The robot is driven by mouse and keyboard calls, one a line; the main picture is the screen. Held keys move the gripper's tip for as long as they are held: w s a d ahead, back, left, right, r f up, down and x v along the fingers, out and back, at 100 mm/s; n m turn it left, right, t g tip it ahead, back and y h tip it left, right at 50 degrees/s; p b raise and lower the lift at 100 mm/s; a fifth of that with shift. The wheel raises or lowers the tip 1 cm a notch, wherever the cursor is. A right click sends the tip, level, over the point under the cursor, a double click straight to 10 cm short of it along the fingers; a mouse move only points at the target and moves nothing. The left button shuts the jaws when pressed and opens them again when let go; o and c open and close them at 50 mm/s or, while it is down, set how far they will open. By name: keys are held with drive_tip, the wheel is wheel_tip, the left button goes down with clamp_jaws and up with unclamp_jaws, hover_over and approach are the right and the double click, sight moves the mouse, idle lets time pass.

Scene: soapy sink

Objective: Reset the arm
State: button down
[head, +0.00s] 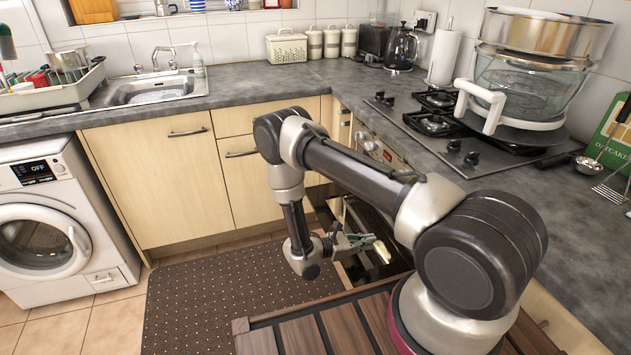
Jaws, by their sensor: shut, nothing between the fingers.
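My arm rises from the wooden slatted top at the lower right, bends at an elbow in the middle of the view, and folds down. My gripper (374,243) is at the low end of the arm, pointing right, in front of the open oven area. It is shut and holds nothing. It hangs above the floor, apart from the counter and sink. The sink (155,90) is at the far left of the grey counter, with a chrome tap behind it.
An oven door (362,215) seems to be open near my gripper; the arm partly hides it. A hob (440,125) with a large glass cooker (530,85) is on the right counter. A washing machine (45,235) stands at left. The dotted mat (215,300) is clear.

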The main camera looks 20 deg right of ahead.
drive_tip(key=s+g, duration=0.1)
drive_tip(key=s, duration=0.1)
drive_tip(key=s+d+m+g, duration=0.1)
drive_tip(key=s, duration=0.1)
drive_tip(key=s+r+g, duration=0.1)
drive_tip(key=s, duration=0.1)
drive_tip(key=shift+s+d+g, duration=0.25)
drive_tip(key=shift+d+g, duration=0.05)
drive_tip(key=s+a+r+m+g+y, duration=0.1)
drive_tip(key=s+a+r+m+y, duration=0.35)
drive_tip(key=r, duration=1.15)
drive_tip(key=s+r+m+g+y, duration=0.15)
drive_tip(key=r+m+y, duration=0.6)
drive_tip(key=r, duration=0.75)
drive_tip(key=s+r+m+t+y, duration=0.2)
drive_tip(key=s+r+t, duration=0.2)
drive_tip(key=r, duration=0.5)
drive_tip(key=s+r+m+t+y, duration=0.1)
drive_tip(key=s+r+m+t, duration=0.2)
drive_tip(key=r+t, duration=0.3)
wheel_tip(320, 180, up, 4)
drive_tip(key=shift+s+d+r+y, duration=0.25)
drive_tip(key=shift+s+d+y, duration=0.2)
drive_tip(key=shift+s, duration=0.2)
drive_tip(key=shift+a, duration=0.1)
